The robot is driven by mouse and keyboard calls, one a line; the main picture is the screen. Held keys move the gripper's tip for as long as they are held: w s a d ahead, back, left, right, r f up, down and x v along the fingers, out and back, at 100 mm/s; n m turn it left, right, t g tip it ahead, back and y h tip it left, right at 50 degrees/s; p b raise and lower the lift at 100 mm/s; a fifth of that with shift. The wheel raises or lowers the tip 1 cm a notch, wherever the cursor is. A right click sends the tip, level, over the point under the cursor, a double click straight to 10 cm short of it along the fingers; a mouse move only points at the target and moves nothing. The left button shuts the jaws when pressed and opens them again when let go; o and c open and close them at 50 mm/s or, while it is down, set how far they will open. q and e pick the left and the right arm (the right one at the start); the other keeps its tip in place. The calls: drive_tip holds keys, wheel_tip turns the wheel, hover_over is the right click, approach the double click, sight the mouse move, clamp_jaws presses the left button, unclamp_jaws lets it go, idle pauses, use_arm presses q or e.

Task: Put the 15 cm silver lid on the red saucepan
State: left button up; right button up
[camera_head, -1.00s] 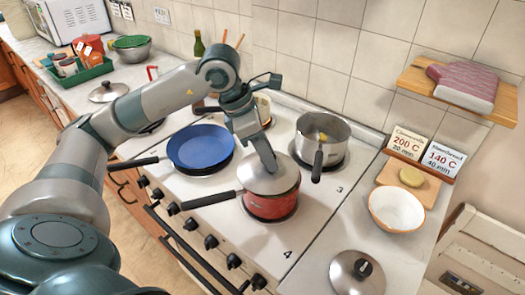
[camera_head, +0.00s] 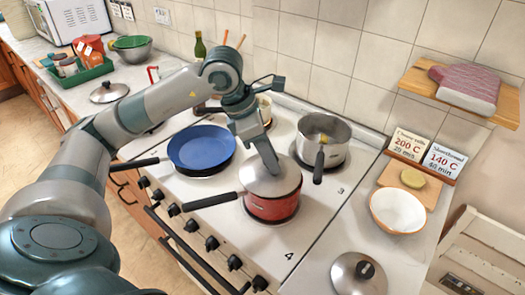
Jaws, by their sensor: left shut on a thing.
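The red saucepan (camera_head: 272,207) stands on the front right burner of the white stove, its black handle pointing left. A silver lid (camera_head: 284,183) lies over the saucepan's top and looks roughly level. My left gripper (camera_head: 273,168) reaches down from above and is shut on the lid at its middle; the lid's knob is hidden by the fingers. I cannot tell whether the rim is fully seated all round. Two other silver lids show: one (camera_head: 346,279) on the counter at the front right, one (camera_head: 109,92) on the counter at the left. My right gripper is not in view.
A blue frying pan (camera_head: 201,147) is left of the saucepan. A steel saucepan (camera_head: 330,155) with its handle toward the front stands behind right. A white bowl (camera_head: 398,211), recipe cards (camera_head: 408,143) and a wooden shelf (camera_head: 492,114) are at the right.

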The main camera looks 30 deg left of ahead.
use_arm(q)
drive_tip(key=shift+d+f, duration=0.15)
drive_tip(key=shift+f, duration=1)
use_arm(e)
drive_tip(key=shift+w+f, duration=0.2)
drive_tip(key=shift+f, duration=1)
use_arm(q)
drive_tip(key=o, duration=1.8)
drive_tip(key=shift+r, duration=0.2)
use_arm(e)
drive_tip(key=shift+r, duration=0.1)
use_arm(q)
drive_tip(key=shift+w+d+r+p, duration=0.1)
drive_tip(key=shift+d+r+p, duration=0.35)
drive_tip(key=shift+r, duration=0.55)
drive_tip(key=shift+w+d+r+p, duration=0.1)
drive_tip(key=shift+d+r+p, duration=0.1)
drive_tip(key=shift+r+p, duration=0.55)
drive_tip(key=shift+w+d+r+p, duration=0.1)
drive_tip(key=shift+d+r+p, duration=0.25)
drive_tip(key=shift+r, duration=0.85)
drive_tip(key=shift+r+p, duration=0.45)
drive_tip(key=shift+r, duration=0.4)
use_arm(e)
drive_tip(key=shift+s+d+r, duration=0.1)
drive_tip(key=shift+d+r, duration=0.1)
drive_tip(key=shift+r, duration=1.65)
use_arm(q)
drive_tip(key=shift+a, duration=0.1)
